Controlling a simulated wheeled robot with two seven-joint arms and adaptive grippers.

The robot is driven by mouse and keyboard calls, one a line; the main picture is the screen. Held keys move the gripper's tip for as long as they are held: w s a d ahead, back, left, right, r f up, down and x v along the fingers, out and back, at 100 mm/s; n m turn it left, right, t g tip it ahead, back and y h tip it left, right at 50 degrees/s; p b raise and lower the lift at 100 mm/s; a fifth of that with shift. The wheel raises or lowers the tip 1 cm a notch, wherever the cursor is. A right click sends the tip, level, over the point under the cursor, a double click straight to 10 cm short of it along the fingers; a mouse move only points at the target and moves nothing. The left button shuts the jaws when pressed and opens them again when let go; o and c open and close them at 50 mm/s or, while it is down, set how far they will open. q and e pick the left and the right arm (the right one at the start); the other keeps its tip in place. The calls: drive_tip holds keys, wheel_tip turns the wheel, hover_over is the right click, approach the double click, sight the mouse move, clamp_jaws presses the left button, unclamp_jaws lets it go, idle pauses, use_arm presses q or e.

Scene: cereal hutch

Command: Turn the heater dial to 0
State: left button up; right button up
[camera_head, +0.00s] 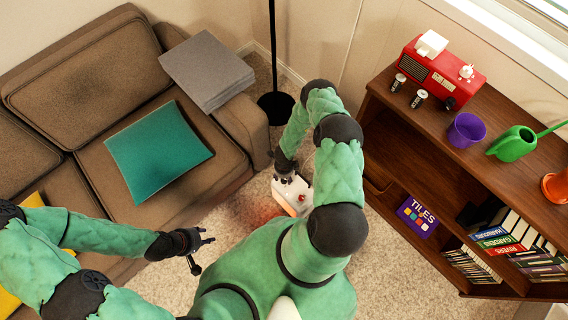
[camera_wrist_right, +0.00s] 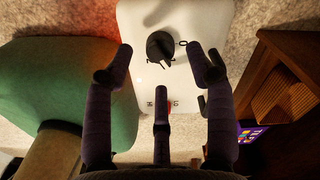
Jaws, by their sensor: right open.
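The white heater (camera_head: 291,196) stands on the carpet between the sofa and the shelf, partly covered by my right arm. In the right wrist view its white top (camera_wrist_right: 200,22) fills the upper middle and carries a black dial (camera_wrist_right: 160,46). Small dark marks, one like a 0, lie beside the dial; the exact setting is hard to read. My right gripper (camera_wrist_right: 163,72) is open, its fingers spread below and to either side of the dial, holding nothing. Contact with the dial cannot be told. My left gripper (camera_head: 203,255) is open and empty, in front of the sofa.
The brown sofa (camera_head: 85,75) with a teal cushion (camera_head: 160,147) is at left. A grey stack (camera_head: 207,70) lies on its arm. A wooden shelf (camera_head: 405,130) at right holds a red radio (camera_head: 440,72), purple cup (camera_head: 466,130) and green watering can (camera_head: 512,144). A black lamp base (camera_head: 276,107) stands behind.

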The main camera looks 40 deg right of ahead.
sight(284, 180)
drive_tip(key=shift+f+b, duration=0.45)
drive_tip(key=shift+f, duration=1)
clamp_jaws()
drive_tip(key=n, duration=0.6)
drive_tip(key=shift+n, duration=0.3)
drive_tip(key=n, duration=0.5)
drive_tip(key=shift+n, duration=0.3)
